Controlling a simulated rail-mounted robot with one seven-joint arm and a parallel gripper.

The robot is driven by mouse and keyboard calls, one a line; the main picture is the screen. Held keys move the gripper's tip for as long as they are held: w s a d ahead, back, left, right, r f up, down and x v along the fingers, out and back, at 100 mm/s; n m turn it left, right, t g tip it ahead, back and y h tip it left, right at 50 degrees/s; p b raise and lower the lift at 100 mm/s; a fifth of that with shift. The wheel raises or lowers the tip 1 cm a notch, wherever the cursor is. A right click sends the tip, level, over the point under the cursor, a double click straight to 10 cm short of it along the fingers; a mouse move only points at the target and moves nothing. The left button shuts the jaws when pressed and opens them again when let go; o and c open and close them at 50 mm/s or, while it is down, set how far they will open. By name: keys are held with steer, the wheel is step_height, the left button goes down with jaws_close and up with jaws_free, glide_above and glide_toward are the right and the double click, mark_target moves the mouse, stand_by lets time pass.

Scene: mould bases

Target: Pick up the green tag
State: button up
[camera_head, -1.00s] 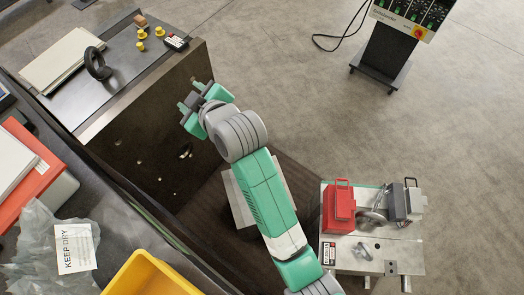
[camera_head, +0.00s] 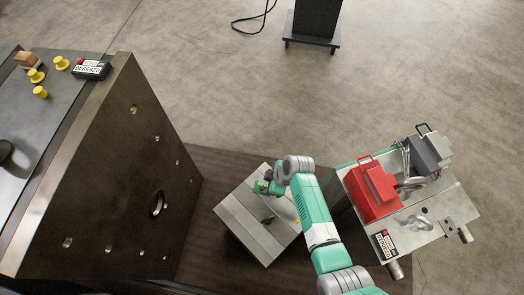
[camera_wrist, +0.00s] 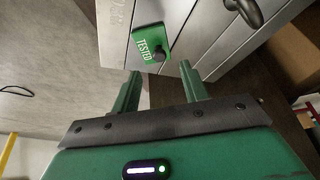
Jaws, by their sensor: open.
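The green tag (camera_wrist: 150,42), marked "TESTED", lies against the light metal block (camera_wrist: 185,22) in the wrist view, with a small dark knob at its lower right corner. My gripper (camera_wrist: 160,72) is open, its two green fingers apart and empty, pointing toward the tag. The tag is just beyond the fingertips, between their lines, and looks clear of both. In the head view my gripper (camera_head: 264,186) is over the top left part of the metal block (camera_head: 240,230); I cannot separate the tag from the green gripper there.
A dark eyebolt (camera_wrist: 247,10) rises from the block near the tag. A large upright plate (camera_head: 105,180) stands to the left. On the right a cart (camera_head: 445,215) carries a red padlock-shaped box (camera_head: 374,190) and metal parts. Open floor (camera_head: 230,90) lies beyond.

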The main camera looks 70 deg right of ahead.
mark_target(262, 187)
steer(key=b+x, duration=0.3)
steer(key=x, duration=0.2)
steer(key=shift+s+f, duration=0.1)
steer(key=shift+f, duration=0.1)
steer(key=shift+r, duration=0.1)
jaws_close()
steer(key=shift+r+p, duration=0.5)
steer(key=shift+p, duration=0.05)
step_height(262, 187, up, 3)
steer(key=p, duration=0.3)
steer(key=shift+s+r, duration=0.1)
steer(key=shift+r, duration=0.15)
steer(key=s+a+p, duration=0.1)
steer(key=s+p, duration=0.1)
steer(key=s, duration=0.3)
steer(key=s+a+p, duration=0.2)
steer(key=s, duration=0.3)
steer(key=s+a+p, duration=0.2)
steer(key=s, duration=0.3)
steer(key=shift+a+r, duration=0.25)
